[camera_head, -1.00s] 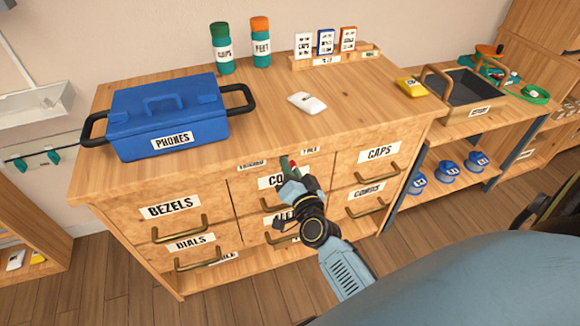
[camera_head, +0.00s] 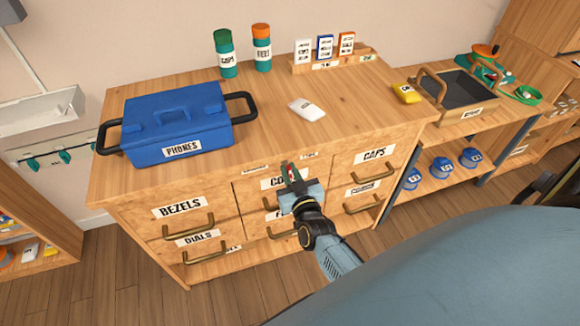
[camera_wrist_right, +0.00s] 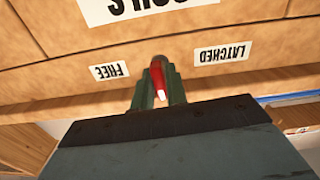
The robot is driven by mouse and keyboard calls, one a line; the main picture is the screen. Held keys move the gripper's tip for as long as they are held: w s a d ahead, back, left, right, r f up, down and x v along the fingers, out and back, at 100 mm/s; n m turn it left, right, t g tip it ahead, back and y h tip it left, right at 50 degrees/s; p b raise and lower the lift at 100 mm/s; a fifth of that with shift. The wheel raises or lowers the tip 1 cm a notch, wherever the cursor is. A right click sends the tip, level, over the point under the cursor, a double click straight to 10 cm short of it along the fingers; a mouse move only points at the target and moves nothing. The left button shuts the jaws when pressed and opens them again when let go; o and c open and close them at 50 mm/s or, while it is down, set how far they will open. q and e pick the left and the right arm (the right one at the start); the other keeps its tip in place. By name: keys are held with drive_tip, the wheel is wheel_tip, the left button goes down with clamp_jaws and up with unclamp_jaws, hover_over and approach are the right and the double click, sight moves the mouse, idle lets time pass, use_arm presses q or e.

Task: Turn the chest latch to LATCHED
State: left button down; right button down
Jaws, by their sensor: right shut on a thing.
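The chest latch is a small red lever with a white tip (camera_wrist_right: 159,82), seen in the wrist view on the chest's front edge. It stands between the FREE label (camera_wrist_right: 109,71) and the LATCHED label (camera_wrist_right: 223,54), which appear upside down there. In the head view the LATCHED label (camera_head: 254,168) is left of the lever and the FREE label (camera_head: 309,155) right of it. My right gripper (camera_head: 291,172) is shut on the lever, with a green finger on each side in the wrist view (camera_wrist_right: 158,90). It partly hides the lever in the head view. My left gripper is not in view.
The wooden chest (camera_head: 200,183) has labelled drawers with protruding brass handles (camera_head: 188,228) below and beside the gripper. A side bench with a tray (camera_head: 470,88) stands right.

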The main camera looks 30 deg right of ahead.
drive_tip(key=n+p, duration=0.1)
drive_tip(key=n, duration=0.2)
drive_tip(key=shift+r+n, duration=0.1)
drive_tip(key=shift+n, duration=0.3)
drive_tip(key=n+p, duration=0.1)
drive_tip(key=n, duration=0.2)
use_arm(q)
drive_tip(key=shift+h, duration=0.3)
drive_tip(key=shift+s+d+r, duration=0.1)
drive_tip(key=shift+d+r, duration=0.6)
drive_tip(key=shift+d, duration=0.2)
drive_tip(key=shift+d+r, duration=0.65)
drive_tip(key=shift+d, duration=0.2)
use_arm(e)
drive_tip(key=shift+n, duration=0.8)
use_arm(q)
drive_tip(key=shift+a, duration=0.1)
use_arm(e)
drive_tip(key=c, duration=1.6)
unclamp_jaws()
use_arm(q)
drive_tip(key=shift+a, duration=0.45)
use_arm(e)
drive_tip(key=shift+o, duration=0.6)
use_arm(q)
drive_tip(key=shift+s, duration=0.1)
use_arm(e)
drive_tip(key=shift+s, duration=0.1)
